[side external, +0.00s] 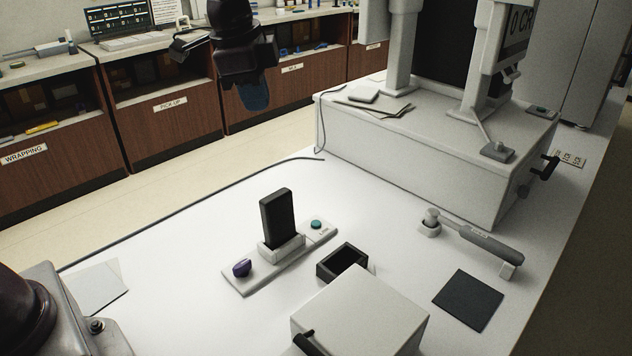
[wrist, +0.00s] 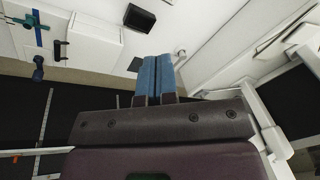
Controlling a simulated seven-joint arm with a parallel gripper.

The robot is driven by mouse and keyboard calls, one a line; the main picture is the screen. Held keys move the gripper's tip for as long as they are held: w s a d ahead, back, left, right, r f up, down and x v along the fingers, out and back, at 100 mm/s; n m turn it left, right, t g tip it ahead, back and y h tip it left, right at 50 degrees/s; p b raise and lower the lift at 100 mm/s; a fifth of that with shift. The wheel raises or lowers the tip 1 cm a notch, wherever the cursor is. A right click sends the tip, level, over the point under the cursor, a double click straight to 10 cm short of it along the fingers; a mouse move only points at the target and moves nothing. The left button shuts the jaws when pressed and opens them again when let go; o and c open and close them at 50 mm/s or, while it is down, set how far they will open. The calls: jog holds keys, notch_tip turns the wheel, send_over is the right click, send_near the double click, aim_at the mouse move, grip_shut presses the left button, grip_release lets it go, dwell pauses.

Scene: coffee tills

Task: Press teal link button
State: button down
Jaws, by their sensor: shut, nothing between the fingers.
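The teal button (side external: 316,224) is a small round cap at the right end of a pale base plate (side external: 245,285) on the white counter. A black handheld device (side external: 276,217) stands upright in a white cradle on that plate, and a purple knob (side external: 241,267) sits at its left end. My gripper (side external: 255,97) hangs high at the upper left, well apart from the button, its blue fingers pointing down. In the wrist view, the blue fingers (wrist: 152,78) are together with nothing between them. I cannot identify the teal button surely in the wrist view.
A black open box (side external: 343,260), a white box (side external: 360,318), a dark mat (side external: 468,300) and a grey-handled tool (side external: 478,240) lie right of the plate. A large white machine (side external: 420,150) stands behind. A cable (side external: 190,205) runs along the far counter edge.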

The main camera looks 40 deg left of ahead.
jog(key=w+f+m+g, duration=0.2)
jog(key=w+f+m, duration=0.2)
jog(key=w+f, duration=0.55)
jog(key=m, duration=0.4)
send_near(316, 223)
jog(key=shift+m+g, duration=0.3)
jog(key=shift+g, duration=0.1)
jog(key=shift+w+f, duration=0.2)
jog(key=shift+f, duration=1.5)
jog(key=shift+w+f, duration=0.2)
jog(key=shift+f, duration=1.55)
jog(key=shift+f, duration=0.2)
jog(key=shift+f, duration=0.45)
notch_tip(316, 223, up, 10)
jog(key=shift+f, duration=0.25)
